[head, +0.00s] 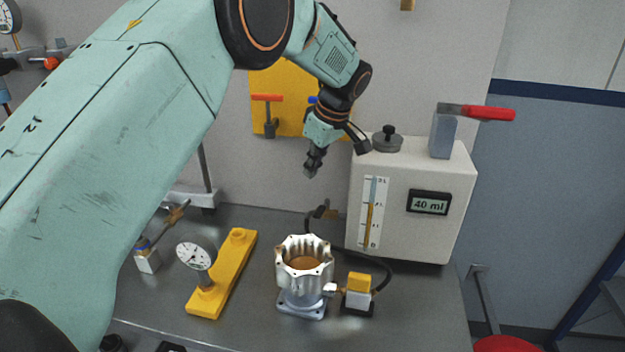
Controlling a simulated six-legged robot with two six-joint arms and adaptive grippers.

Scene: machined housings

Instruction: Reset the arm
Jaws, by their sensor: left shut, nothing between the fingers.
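My left arm comes in from the left and reaches across the upper part of the head view. My left gripper (313,162) is shut and empty. It points downward and hangs in the air above the bench, left of the white tank. A silver machined housing (304,278) with a bolted flange stands upright on the bench below it, apart from the gripper. The inside of the housing looks brown. My right gripper is not in the picture.
The white tank (450,212) with a 40 ml display stands at the back right, with a red-handled lever (487,113) on top. A yellow gauge block (233,270), a yellow-capped valve (358,287) and a black hose stand around the housing. A red stool (505,344) is at lower right.

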